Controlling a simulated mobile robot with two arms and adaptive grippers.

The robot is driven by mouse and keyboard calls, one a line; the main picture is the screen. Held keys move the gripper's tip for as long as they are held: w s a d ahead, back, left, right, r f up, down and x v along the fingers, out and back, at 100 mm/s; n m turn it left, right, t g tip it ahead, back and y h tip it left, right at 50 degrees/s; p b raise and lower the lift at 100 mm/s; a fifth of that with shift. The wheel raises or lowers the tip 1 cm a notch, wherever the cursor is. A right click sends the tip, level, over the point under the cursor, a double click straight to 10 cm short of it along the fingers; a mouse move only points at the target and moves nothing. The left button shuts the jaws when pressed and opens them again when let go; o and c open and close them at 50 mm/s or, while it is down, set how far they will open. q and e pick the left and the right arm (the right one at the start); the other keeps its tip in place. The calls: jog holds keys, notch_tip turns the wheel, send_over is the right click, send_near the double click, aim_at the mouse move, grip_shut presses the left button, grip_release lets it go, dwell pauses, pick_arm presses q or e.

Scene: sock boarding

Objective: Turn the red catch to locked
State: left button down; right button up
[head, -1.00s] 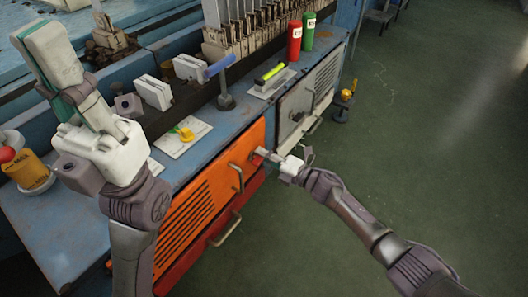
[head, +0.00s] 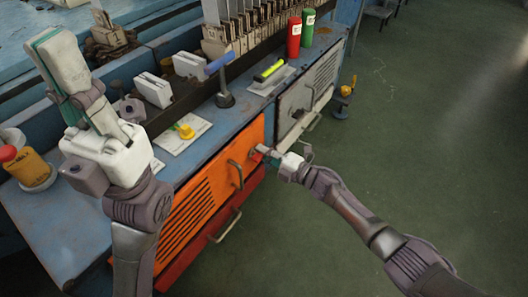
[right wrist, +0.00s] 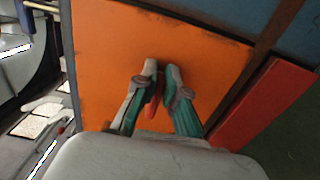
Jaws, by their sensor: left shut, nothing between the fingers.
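The red catch (right wrist: 152,108) shows between the fingers of my right gripper (right wrist: 161,70), in front of an orange panel (right wrist: 105,60). In the head view my right gripper (head: 258,151) is at the upper right of the orange door (head: 205,195) and covers the catch there. Its fingertips are close together with a narrow gap; the catch lies near the left finger, and I cannot tell if both fingers press on it. The catch's exact angle is hard to read. My left gripper (head: 55,45) is shut and empty, raised at the upper left above the bench.
The blue bench top (head: 50,225) carries a yellow knob on a plate (head: 185,131), a blue-handled lever (head: 219,65), and red (head: 294,38) and green (head: 308,28) bottles. A handle (head: 237,175) sticks out just below my right gripper. The green floor (head: 420,130) at right is clear.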

jog(key=o, duration=0.4)
jog(key=shift+a+r, duration=0.15)
jog(key=shift+a, duration=0.25)
jog(key=shift+o, duration=0.2)
jog(key=v, duration=1.2)
jog(key=shift+w+d, duration=0.1)
jog(key=shift+d, duration=0.05)
